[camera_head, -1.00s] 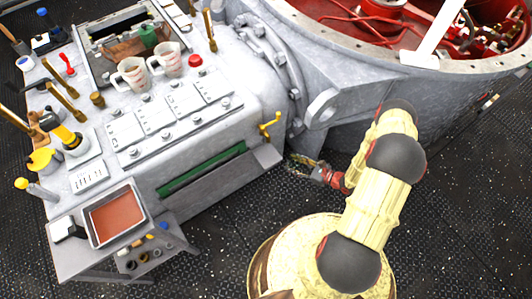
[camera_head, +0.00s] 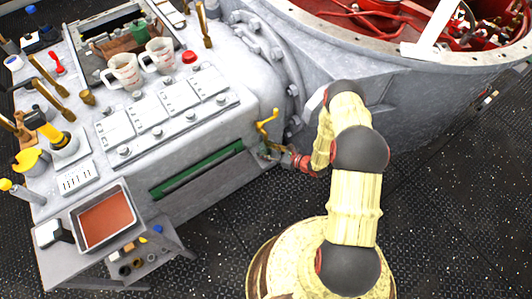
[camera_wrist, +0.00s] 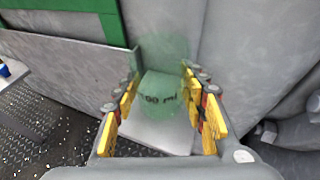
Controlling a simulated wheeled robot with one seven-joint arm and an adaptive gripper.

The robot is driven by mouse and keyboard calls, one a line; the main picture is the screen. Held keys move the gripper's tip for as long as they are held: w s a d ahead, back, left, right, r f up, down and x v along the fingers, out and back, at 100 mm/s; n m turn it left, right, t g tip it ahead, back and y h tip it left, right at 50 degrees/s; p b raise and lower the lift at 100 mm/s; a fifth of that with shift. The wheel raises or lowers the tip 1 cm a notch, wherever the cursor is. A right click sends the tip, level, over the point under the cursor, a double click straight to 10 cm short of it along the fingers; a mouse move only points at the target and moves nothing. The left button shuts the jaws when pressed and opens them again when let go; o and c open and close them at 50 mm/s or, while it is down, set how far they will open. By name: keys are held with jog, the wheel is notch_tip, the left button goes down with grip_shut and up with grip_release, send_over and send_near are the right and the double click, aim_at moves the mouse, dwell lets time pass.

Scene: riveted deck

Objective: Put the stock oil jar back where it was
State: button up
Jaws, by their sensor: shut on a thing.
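A see-through green jar (camera_wrist: 165,95) with dark lettering on its side is in the wrist view, between the yellow-padded fingers of my gripper (camera_wrist: 164,115). The gripper is shut on it. Behind and below the jar is a plain grey ledge (camera_wrist: 148,138) against the machine's wall; I cannot tell whether the jar touches it. In the head view my gripper (camera_head: 272,152) is at the lower right corner of the grey machine, by the right end of the green-framed slot (camera_head: 195,172). The jar is too small to make out clearly there.
A brass crank (camera_head: 267,122) sticks out just above my gripper. Two measuring jugs (camera_head: 125,73) (camera_head: 159,56) stand on the machine top (camera_head: 220,60). A tray of reddish liquid (camera_head: 103,246) is on the side stand at lower left. The dark deck (camera_head: 235,220) in front is clear.

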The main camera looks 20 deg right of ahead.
jog(key=shift+f, duration=0.7)
jog(key=shift+r, duration=0.15)
jog(key=o, duration=1.4)
